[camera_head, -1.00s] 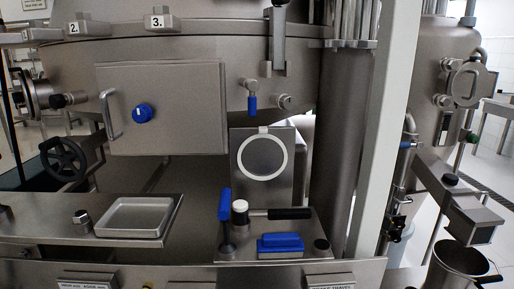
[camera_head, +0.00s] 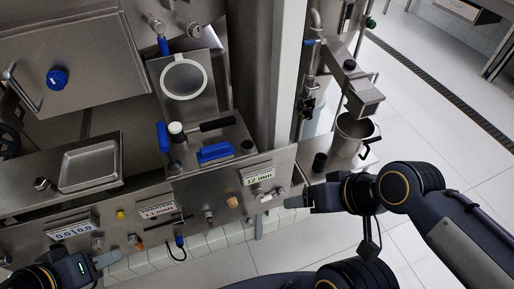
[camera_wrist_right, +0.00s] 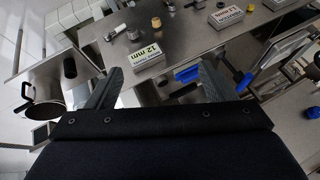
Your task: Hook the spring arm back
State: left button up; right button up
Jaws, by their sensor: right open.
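I cannot make out for sure which part is the spring arm. The nearest candidate is the pipe fitting at the right in the head view, with a small black clip (camera_head: 307,86) and a blue-tipped lever (camera_head: 313,42). My right gripper (camera_head: 298,201) is by the panel's right end, below and apart from that fitting. In the right wrist view my right gripper (camera_wrist_right: 160,84) is open and empty, its two fingers wide apart. My left gripper (camera_head: 106,259) is at the lower left, in front of the panel; its jaw gap is not clear.
A steel jug (camera_head: 352,137) stands on a small shelf at right. A "12 mm" block (camera_head: 258,176) sits on the panel. The ledge holds a blue block (camera_head: 214,153), a black-handled tool (camera_head: 217,124) and a shallow tray (camera_head: 89,167). Open floor (camera_head: 440,130) lies at right.

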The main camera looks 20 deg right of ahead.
aim_at(281, 192)
jog(key=z, duration=1.55)
jog(key=i+j, duration=0.15)
jog(key=j, duration=0.15)
jog(key=i+j+z, duration=0.1)
jog(key=j, duration=0.15)
